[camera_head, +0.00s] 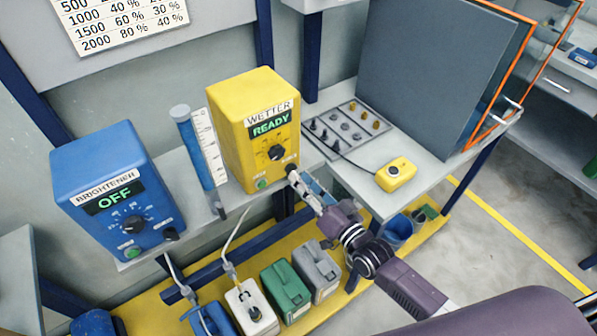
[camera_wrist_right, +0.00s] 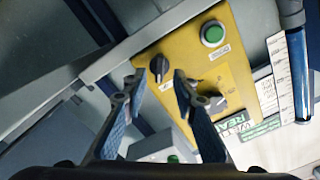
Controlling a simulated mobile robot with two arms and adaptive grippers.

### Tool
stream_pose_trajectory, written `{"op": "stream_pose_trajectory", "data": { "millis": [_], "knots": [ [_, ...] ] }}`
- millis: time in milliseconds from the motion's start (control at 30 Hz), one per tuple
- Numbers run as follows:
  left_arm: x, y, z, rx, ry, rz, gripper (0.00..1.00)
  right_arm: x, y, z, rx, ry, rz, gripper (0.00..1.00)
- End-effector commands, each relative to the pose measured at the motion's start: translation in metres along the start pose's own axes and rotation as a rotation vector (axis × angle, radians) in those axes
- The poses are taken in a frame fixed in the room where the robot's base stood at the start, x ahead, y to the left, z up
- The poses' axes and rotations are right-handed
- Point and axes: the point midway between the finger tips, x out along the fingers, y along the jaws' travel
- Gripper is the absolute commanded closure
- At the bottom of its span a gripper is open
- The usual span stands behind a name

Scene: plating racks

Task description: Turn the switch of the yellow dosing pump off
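The yellow dosing pump (camera_head: 233,137), labelled WETTER, stands on the shelf with its display (camera_head: 271,123) reading READY. On its front are a dial (camera_head: 277,153), a green button (camera_head: 263,183) and a black switch (camera_head: 291,168) at the lower right. My right gripper (camera_head: 296,179) is at the switch and partly covers it. In the right wrist view, the open fingers (camera_wrist_right: 159,79) sit on either side of the switch (camera_wrist_right: 157,62), with visible gaps. The green button (camera_wrist_right: 213,34) and the dial (camera_wrist_right: 212,103) also show there. My left gripper is out of view.
A blue pump (camera_head: 98,165), labelled BRIGHTENER and reading OFF, stands to the left, with a measuring cylinder (camera_head: 191,140) between the pumps. A small yellow box (camera_head: 396,174) lies on the bench at right. Several canisters (camera_head: 287,288) stand below.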

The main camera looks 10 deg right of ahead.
Motion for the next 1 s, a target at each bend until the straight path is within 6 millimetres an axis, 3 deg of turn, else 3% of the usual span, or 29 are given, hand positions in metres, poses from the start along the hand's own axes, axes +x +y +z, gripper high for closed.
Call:
{"op": "stream_pose_trajectory", "data": {
  "millis": [200, 533, 767, 1000],
  "knots": [
    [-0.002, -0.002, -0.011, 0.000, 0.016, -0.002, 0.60, 0.023, 0.000, 0.000, 0.000, 0.000, 0.001, 0.74],
    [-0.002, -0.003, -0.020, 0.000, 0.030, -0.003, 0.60, 0.026, 0.000, 0.001, 0.000, -0.002, 0.001, 0.74],
    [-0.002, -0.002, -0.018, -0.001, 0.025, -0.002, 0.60, 0.026, 0.000, 0.001, -0.001, -0.001, 0.001, 0.99],
    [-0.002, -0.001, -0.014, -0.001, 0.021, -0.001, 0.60, 0.026, 0.001, 0.001, -0.002, -0.001, 0.001, 1.00]
  ]
}}
